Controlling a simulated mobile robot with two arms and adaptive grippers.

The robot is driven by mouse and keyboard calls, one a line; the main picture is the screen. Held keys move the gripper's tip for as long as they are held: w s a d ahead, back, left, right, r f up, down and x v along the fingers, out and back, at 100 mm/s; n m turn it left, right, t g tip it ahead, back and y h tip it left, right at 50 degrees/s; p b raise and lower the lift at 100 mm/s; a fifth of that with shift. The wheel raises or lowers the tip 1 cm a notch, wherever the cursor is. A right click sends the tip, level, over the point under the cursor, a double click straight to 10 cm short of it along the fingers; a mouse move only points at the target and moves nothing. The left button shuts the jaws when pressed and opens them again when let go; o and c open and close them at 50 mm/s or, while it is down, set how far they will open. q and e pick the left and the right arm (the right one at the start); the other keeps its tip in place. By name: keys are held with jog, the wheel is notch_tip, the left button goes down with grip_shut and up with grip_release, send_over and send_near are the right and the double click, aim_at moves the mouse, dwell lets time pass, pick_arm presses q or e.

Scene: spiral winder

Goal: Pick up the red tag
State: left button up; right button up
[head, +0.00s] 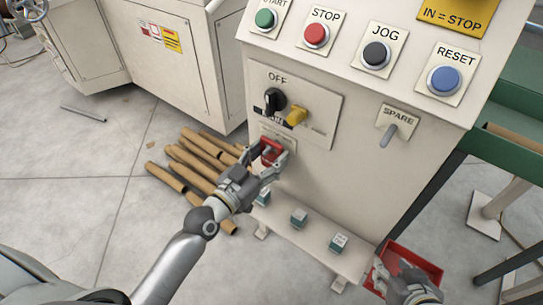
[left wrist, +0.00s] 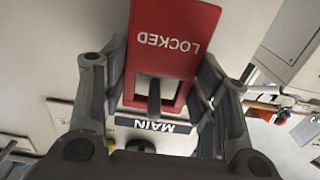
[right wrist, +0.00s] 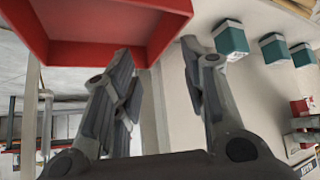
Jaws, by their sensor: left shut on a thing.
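The red tag (head: 271,147), lettered LOCKED, is on the front of the pale control cabinet, below the OFF switch. In the left wrist view the tag (left wrist: 172,35) has an opening with a dark peg in it, beside a MAIN label (left wrist: 152,125). My left gripper (head: 270,157) is shut on the tag, with a finger along each side of it; the fingers also show in the left wrist view (left wrist: 160,82). My right gripper (right wrist: 155,75) is open and empty, beside a red bin (right wrist: 100,45) low at the cabinet's right.
A black rotary switch (head: 274,99) and a yellow part (head: 297,116) sit just above the tag. A SPARE lever (head: 389,135) sticks out at right. Cardboard tubes (head: 195,160) lie on the floor behind my left arm.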

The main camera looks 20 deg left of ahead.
pick_arm(q)
jog(key=shift+r, duration=0.1)
pick_arm(e)
jog(key=shift+s, duration=0.1)
pick_arm(q)
jog(key=shift+r, duration=0.1)
pick_arm(e)
jog(key=shift+s+d+f, duration=0.15)
jog(key=shift+s, duration=0.1)
pick_arm(q)
jog(key=shift+r+p, duration=0.55)
jog(key=shift+r, duration=0.05)
jog(key=shift+s+a+f, duration=0.1)
jog(key=shift+s+a, duration=0.05)
jog(key=shift+s, duration=0.4)
jog(key=p+v, duration=0.1)
jog(key=v, duration=1.5)
jog(key=shift+s+a, duration=0.15)
jog(key=shift+s, duration=0.25)
pick_arm(e)
jog(key=s+d+f+g+h, duration=0.1)
jog(key=s+d+g, duration=0.1)
jog(key=s+g, duration=0.2)
jog(key=s, duration=0.3)
jog(key=shift+s+d+f, duration=0.15)
jog(key=shift+s+f, duration=0.1)
jog(key=shift+f, duration=0.05)
jog(key=shift+w, duration=0.1)
